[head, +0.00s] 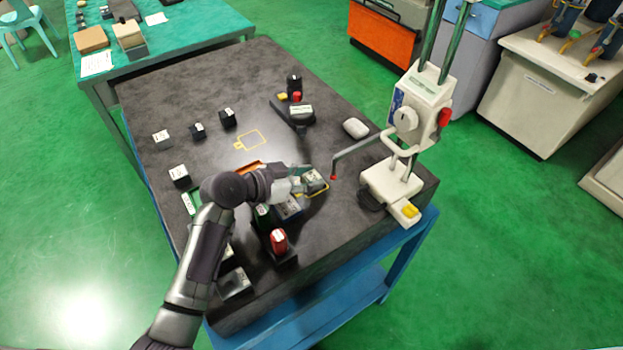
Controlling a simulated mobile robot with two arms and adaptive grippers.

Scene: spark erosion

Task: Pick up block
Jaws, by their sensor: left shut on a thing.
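My left gripper (308,180) reaches in from the left over the dark table. It is shut on a small block (313,175) with a pale top face. The block is at a yellow outline on the table; I cannot tell whether it touches the surface. The fingers and wrist hide part of it. My right gripper is not in view.
The dark tabletop (185,85) carries several small dark blocks with white labels, such as one block (228,117). A red-topped piece (278,241) stands in front of my gripper. A white height gauge (407,120) rises to the right, its arm reaching near the gripper.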

